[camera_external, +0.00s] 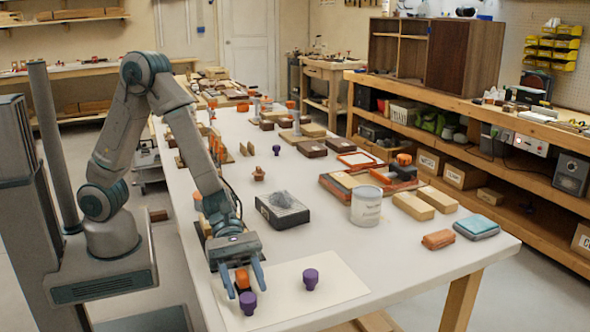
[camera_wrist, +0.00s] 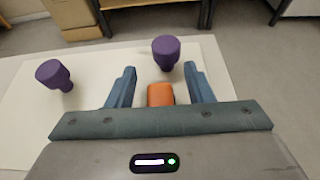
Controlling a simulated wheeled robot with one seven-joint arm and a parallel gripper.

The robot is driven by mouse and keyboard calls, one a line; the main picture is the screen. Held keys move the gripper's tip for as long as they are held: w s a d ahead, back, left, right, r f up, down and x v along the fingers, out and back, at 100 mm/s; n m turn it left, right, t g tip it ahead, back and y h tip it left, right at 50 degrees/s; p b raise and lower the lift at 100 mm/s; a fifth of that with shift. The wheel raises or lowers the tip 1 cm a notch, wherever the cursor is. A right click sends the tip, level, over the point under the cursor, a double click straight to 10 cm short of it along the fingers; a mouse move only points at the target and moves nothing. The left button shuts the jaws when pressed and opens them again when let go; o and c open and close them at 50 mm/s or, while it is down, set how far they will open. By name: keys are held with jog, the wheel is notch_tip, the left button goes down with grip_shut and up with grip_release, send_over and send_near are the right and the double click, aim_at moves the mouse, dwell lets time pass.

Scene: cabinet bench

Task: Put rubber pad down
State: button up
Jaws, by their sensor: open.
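My gripper (camera_external: 245,287) is open low over the white sheet (camera_external: 335,283) at the table's near end; it also shows in the wrist view (camera_wrist: 160,73). A small orange piece (camera_external: 242,279) sits between the spread fingers, with gaps on both sides in the wrist view (camera_wrist: 160,94). It may be the rubber pad, but I cannot tell for certain. A purple knob-shaped piece (camera_external: 248,302) stands just beyond the fingertips, also seen in the wrist view (camera_wrist: 166,50). A second purple piece (camera_external: 311,279) stands apart on the sheet and in the wrist view (camera_wrist: 53,74).
A dark box (camera_external: 282,211), a white can (camera_external: 366,206), wooden blocks (camera_external: 437,199), an orange-brown block (camera_external: 438,239) and a teal-topped flat item (camera_external: 477,227) sit farther back. The sheet's right part is bare. The table's near edge is close to my gripper.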

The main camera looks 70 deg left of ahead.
aim_at(246, 290)
jog(key=shift+d, duration=0.1)
jog(key=shift+c, duration=0.4)
grip_shut()
jog(key=shift+r, duration=0.6)
notch_tip(246, 290, up, 3)
jog(key=shift+w+p, duration=0.1)
jog(key=shift+p, duration=0.4)
jog(key=s+d+r, duration=0.1)
jog(key=s+r, duration=0.5)
jog(key=s, duration=0.5)
jog(key=shift+s+d+r, duration=0.2)
jog(key=shift+s+r, duration=0.15)
jog(key=shift+r, duration=0.05)
